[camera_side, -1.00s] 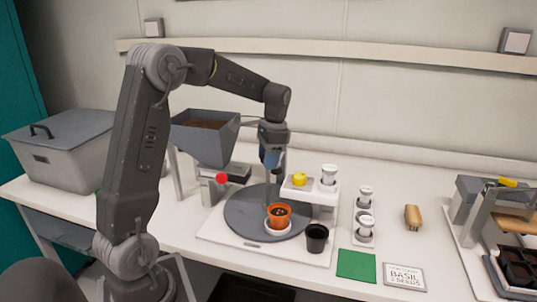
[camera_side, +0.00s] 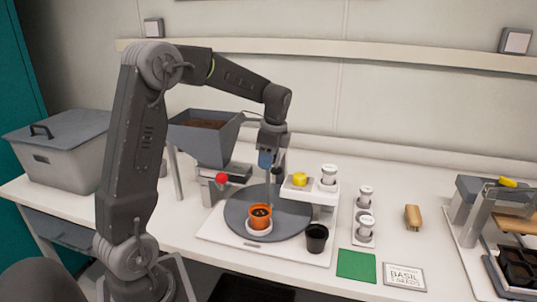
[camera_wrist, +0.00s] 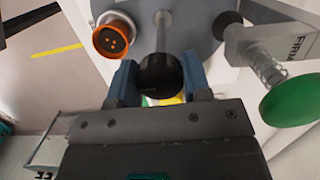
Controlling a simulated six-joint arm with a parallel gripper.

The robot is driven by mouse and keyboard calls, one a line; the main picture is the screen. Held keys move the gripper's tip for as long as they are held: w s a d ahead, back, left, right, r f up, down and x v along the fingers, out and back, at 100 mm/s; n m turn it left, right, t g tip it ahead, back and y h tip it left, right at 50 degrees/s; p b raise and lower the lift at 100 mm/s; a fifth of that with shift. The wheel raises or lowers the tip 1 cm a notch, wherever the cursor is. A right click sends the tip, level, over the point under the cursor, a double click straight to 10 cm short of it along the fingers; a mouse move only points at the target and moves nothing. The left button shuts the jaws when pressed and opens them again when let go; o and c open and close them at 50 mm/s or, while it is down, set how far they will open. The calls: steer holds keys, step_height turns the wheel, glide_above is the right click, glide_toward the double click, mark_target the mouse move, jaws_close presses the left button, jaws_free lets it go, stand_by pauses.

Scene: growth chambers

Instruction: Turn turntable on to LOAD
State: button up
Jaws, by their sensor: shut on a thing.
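The turntable (camera_side: 285,217) is a round grey disc on a white base plate; it also shows in the wrist view (camera_wrist: 192,28). An orange pot (camera_side: 260,212) with dark fill stands in a white holder at the disc's front; it also shows in the wrist view (camera_wrist: 113,38). A post (camera_wrist: 162,32) rises from the disc to a black knob (camera_wrist: 160,75). My gripper (camera_wrist: 160,82), with blue fingers, is shut on this knob above the disc. It also shows in the side view (camera_side: 270,162). I cannot read a LOAD mark; a small label (camera_side: 251,245) is on the base's front edge.
A grey hopper (camera_side: 210,140) with a red-knobbed lever (camera_side: 221,178) stands behind left. A press arm with a yellow button (camera_side: 299,179) overhangs the disc's right side. A black pot (camera_side: 316,238) stands by the base's front right corner. A green knob (camera_wrist: 290,100) is right in the wrist view.

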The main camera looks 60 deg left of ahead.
steer(key=o, duration=0.6)
steer(key=shift+r, duration=0.1)
steer(key=shift+r, duration=3.4)
steer(key=shift+d+r, duration=0.1)
steer(key=s+d+n+t, duration=0.2)
steer(key=s+d+n, duration=0.1)
steer(key=s+d, duration=0.2)
steer(key=s+d+n+t, duration=0.2)
steer(key=s+d, duration=0.4)
steer(key=d, duration=0.3)
steer(key=s+d+n+t+h, duration=0.1)
steer(key=s+d+n+t, duration=0.1)
steer(key=s+d, duration=0.4)
steer(key=shift+d+f+n+t, duration=0.35)
steer(key=shift+d+n, duration=0.15)
steer(key=shift+n, duration=0.3)
